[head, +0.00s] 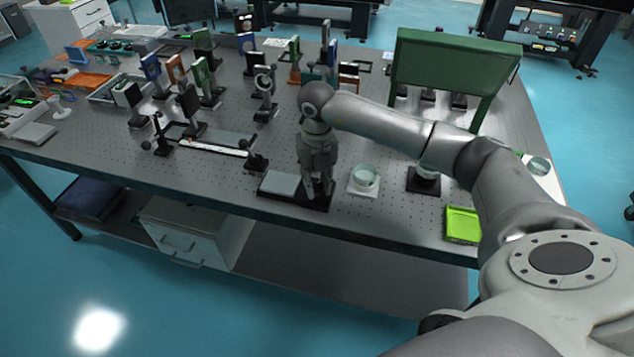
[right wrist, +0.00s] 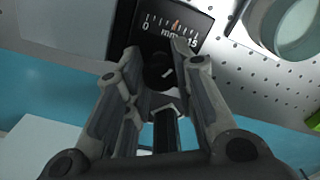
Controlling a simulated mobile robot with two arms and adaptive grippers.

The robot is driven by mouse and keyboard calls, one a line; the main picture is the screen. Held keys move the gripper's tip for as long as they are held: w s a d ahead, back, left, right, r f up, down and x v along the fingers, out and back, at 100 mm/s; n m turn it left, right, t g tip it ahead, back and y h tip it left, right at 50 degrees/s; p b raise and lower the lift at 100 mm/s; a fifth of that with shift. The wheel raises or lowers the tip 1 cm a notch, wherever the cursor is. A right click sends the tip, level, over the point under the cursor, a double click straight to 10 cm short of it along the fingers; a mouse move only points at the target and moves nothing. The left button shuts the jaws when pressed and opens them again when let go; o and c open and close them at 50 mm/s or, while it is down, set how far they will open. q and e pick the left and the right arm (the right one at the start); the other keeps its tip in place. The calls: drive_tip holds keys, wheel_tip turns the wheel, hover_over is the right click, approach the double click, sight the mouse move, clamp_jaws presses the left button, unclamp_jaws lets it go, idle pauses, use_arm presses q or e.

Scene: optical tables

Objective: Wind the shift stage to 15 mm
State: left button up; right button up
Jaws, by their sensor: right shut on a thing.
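The shift stage shows in the head view as a black base (head: 268,194) with a light grey plate at the front edge of the table. In the right wrist view its black scale face (right wrist: 172,28) reads from 0 to 15 mm. An orange pointer (right wrist: 175,25) stands a little past the middle of the scale, short of the 15. My right gripper (head: 319,192) points down at the right end of the stage. In the right wrist view its fingers (right wrist: 157,62) are shut on the dark round knob (right wrist: 158,75) below the scale. My left gripper is not in view.
A white stand with a pale green glass dish (head: 364,176) is just right of my gripper. A black mount (head: 423,181) and a bright green tray (head: 462,224) are farther right. A rail (head: 215,148) with posts is to the left. A green frame (head: 455,65) stands behind.

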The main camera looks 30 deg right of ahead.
sight(317, 183)
drive_tip(key=m, duration=0.6)
drive_tip(key=shift+r, duration=0.1)
drive_tip(key=m, duration=0.6)
drive_tip(key=shift+m+p, duration=0.35)
drive_tip(key=shift+m, duration=0.05)
drive_tip(key=o, duration=1.1)
drive_tip(key=shift+c, duration=0.2)
wheel_tip(317, 183, up, 12)
idle(0.3)
